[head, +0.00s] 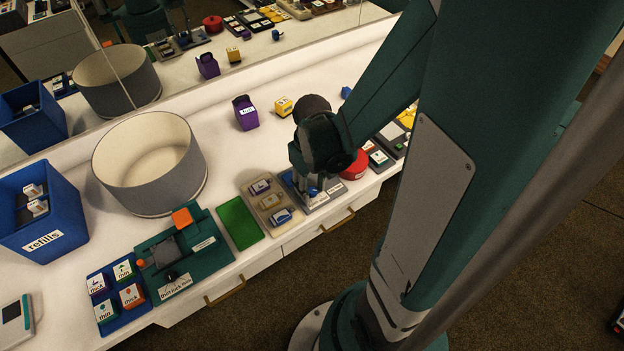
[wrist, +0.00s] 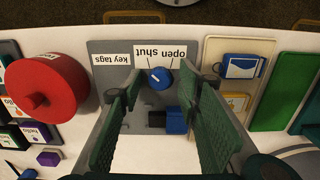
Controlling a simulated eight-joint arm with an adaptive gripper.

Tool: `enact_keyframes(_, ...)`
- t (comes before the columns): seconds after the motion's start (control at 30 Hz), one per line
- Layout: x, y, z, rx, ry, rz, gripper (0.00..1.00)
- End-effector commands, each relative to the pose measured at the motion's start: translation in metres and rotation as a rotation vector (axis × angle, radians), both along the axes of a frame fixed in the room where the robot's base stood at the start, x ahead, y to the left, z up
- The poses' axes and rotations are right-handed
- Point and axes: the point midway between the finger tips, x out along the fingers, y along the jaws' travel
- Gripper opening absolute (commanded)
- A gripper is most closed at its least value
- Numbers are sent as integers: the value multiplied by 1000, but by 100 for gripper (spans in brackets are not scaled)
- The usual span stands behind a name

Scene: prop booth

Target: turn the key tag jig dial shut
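The key tag jig is a grey board (wrist: 110,68) with upside-down "key tags" and "open shut" labels in the wrist view. Its round blue dial (wrist: 161,78) has a small pale mark; I cannot tell surely which word it points at. My gripper (wrist: 160,88) is open, with its green fingers on either side of the dial and no clear contact. A blue block (wrist: 176,120) sits on the jig between the fingers. In the head view my gripper (head: 309,188) points down over the jig (head: 328,195), partly hiding it.
A red round lidded pot (wrist: 48,88) stands close beside the jig. On the other side are a beige tray (wrist: 213,72) with tags and a green mat (wrist: 282,88). A grey drum (head: 150,165) and blue refills bin (head: 40,215) stand farther left. A mirror runs behind.

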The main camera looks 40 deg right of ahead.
Motion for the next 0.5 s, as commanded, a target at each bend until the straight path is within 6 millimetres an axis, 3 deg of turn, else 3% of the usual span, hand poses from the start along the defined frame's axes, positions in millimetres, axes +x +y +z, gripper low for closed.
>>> enact_keyframes(0.5,0,0,22,0,0,0,34)
